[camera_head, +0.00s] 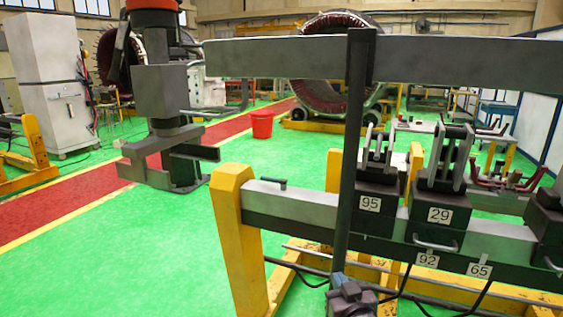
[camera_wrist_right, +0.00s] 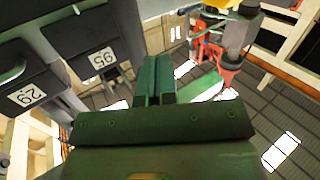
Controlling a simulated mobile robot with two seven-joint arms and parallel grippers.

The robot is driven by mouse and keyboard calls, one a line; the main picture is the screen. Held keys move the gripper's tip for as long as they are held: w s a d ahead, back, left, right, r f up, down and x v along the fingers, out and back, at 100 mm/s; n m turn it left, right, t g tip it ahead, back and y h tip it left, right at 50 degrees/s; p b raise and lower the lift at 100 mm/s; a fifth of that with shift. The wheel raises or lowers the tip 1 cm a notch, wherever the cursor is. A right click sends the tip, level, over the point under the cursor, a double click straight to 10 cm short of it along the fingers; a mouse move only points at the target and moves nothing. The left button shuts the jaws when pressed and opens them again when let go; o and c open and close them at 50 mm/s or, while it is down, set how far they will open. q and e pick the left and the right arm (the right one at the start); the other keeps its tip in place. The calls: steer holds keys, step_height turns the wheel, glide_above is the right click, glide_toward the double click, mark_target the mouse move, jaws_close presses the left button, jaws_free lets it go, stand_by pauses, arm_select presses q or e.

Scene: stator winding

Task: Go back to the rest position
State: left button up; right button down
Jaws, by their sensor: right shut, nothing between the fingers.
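The stand carries boxes marked 95 and 29 (camera_head: 439,216). A dark upright post (camera_head: 350,150) and a long grey beam (camera_head: 450,60) cross the view. A red bucket (camera_head: 262,125) and white cabinet (camera_head: 55,115) stand behind. Green floor is clear below the gripper.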

steer(key=s+d+f+g+h, duration=0.1)
steer(key=s+d+f, duration=0.4)
steer(key=s, duration=0.5)
steer(key=s+d+f+m+g+h, duration=0.1)
steer(key=s+d+f+g, duration=0.2)
steer(key=s+f, duration=0.6)
steer(key=s+d+f+g+h, duration=0.1)
steer(key=s+d+f+g, duration=0.1)
steer(key=s+d+f, duration=0.4)
steer(key=s+f, duration=0.1)
steer(key=s, duration=0.4)
steer(key=shift+s+d+f+m, duration=0.25)
steer(key=shift+d+f+m, duration=0.05)
steer(key=shift+f+m, duration=0.1)
